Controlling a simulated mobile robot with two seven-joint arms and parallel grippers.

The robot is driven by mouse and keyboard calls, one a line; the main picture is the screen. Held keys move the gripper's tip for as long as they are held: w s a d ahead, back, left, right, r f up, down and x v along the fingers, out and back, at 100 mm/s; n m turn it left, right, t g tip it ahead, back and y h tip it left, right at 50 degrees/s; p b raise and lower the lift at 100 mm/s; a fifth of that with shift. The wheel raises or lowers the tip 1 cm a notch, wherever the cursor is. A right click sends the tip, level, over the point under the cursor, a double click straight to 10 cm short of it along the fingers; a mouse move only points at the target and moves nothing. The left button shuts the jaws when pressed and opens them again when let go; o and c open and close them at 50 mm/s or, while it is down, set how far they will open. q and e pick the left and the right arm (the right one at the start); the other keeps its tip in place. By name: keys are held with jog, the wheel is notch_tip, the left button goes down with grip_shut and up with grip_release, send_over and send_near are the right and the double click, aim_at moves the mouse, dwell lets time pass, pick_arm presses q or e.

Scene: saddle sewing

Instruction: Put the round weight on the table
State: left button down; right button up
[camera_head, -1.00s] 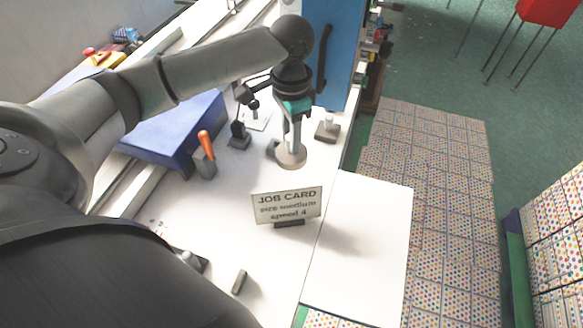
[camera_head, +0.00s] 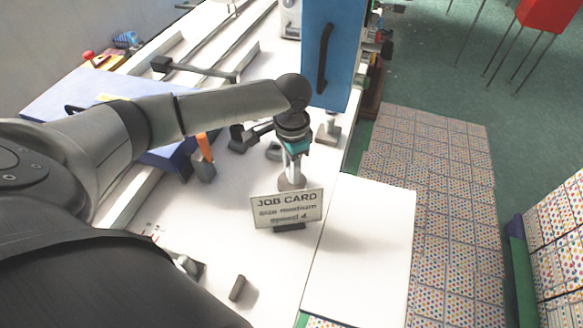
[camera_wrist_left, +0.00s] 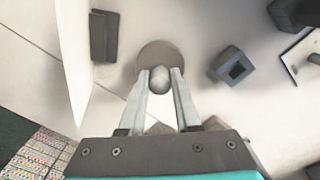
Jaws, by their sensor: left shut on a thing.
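The round weight (camera_head: 288,184) is a grey-brown disc with a rounded knob. In the head view it is just behind the job card, which hides part of it. My left gripper (camera_head: 292,167) points down over it. In the left wrist view the fingertips (camera_wrist_left: 160,82) are shut on the knob, and the disc (camera_wrist_left: 158,54) shows beyond them. The disc is at or close above the white table (camera_head: 225,215); I cannot tell whether it touches. My right gripper is not in view.
The job card (camera_head: 287,208) stands close in front of the weight. A hollow grey block (camera_wrist_left: 232,67) is beside it in the wrist view. A blue cabinet (camera_head: 338,50) and an orange-handled tool (camera_head: 204,147) stand farther back. A white board (camera_head: 362,250) lies clear at right.

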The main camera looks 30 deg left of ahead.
pick_arm(q)
jog(key=c, duration=0.6)
grip_release()
jog(key=shift+f, duration=0.1)
notch_tip(320, 180, up, 12)
jog(key=shift+r+p, duration=0.15)
jog(key=shift+p, duration=0.95)
